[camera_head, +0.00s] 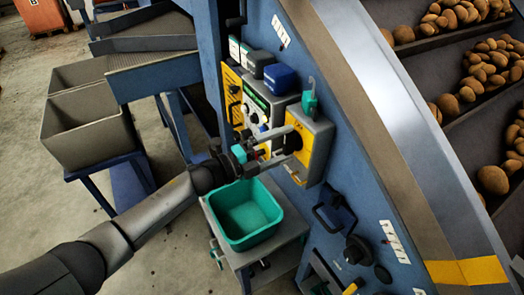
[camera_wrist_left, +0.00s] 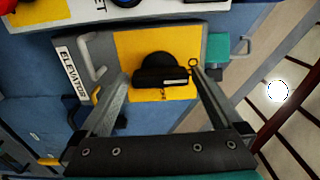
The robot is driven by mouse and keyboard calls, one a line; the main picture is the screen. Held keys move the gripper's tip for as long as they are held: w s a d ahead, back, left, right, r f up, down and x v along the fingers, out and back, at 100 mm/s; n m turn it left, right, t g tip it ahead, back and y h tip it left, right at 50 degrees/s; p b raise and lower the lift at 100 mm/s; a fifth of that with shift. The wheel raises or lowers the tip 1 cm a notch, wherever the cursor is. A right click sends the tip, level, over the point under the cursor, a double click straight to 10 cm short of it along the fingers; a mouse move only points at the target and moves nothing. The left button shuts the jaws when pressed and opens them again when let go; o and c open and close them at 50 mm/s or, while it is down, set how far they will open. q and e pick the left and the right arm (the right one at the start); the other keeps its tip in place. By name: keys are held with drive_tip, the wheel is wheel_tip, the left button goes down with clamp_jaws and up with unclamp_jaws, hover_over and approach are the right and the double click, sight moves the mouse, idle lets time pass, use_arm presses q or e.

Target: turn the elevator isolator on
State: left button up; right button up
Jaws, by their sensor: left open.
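The elevator isolator is a grey box with a yellow plate (camera_head: 318,142) and a black rotary knob, on the blue machine panel. In the left wrist view the knob (camera_wrist_left: 157,70) has a broad bar handle lying roughly across the picture. A label reading "ELEVATOR" (camera_wrist_left: 71,74) is on the box's left edge there. My left gripper (camera_head: 289,142) is open, its fingers reaching to the box front. In the left wrist view my left gripper (camera_wrist_left: 160,80) has one finger on each side of the knob, with small gaps visible. My right gripper is not in view.
A control panel with dials (camera_head: 257,106) and a blue box (camera_head: 280,79) sit beside the isolator. A green bin (camera_head: 243,213) stands on a small table below. Potatoes (camera_head: 492,66) lie on racks at the right. Grey crates (camera_head: 88,143) stand at the left.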

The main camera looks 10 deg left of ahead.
use_arm(q)
drive_tip(key=v, duration=1.5)
drive_tip(key=w+a+f+n+t+y+b, duration=0.1)
drive_tip(key=a+f+n+t+y, duration=0.15)
drive_tip(key=f+n, duration=0.4)
drive_tip(key=a+f+n+t+y+b, duration=0.1)
drive_tip(key=a+f+n+y, duration=0.25)
drive_tip(key=f, duration=0.55)
drive_tip(key=s+a+f+n+g+y, duration=0.2)
drive_tip(key=s+f+n+y, duration=0.15)
drive_tip(key=f, duration=0.45)
drive_tip(key=s+a+f+n+g+y, duration=0.1)
drive_tip(key=s+a+f+n+y, duration=0.15)
drive_tip(key=s+f+n, duration=0.4)
drive_tip(key=s+f+n+g+y+b, duration=0.15)
drive_tip(key=s+f+g, duration=0.35)
drive_tip(key=s+f, duration=0.8)
drive_tip(key=s+d+f+n+g, duration=0.2)
drive_tip(key=s+f, duration=0.1)
drive_tip(key=s, duration=0.6)
drive_tip(key=s+d+f+n+g+y, duration=0.1)
drive_tip(key=s+d+f+n+g, duration=0.1)
drive_tip(key=s, duration=0.7)
drive_tip(key=shift+d+f+n+g+b, duration=0.3)
drive_tip(key=shift+f+g, duration=0.25)
drive_tip(key=shift+f, duration=0.25)
drive_tip(key=shift+s, duration=0.15)
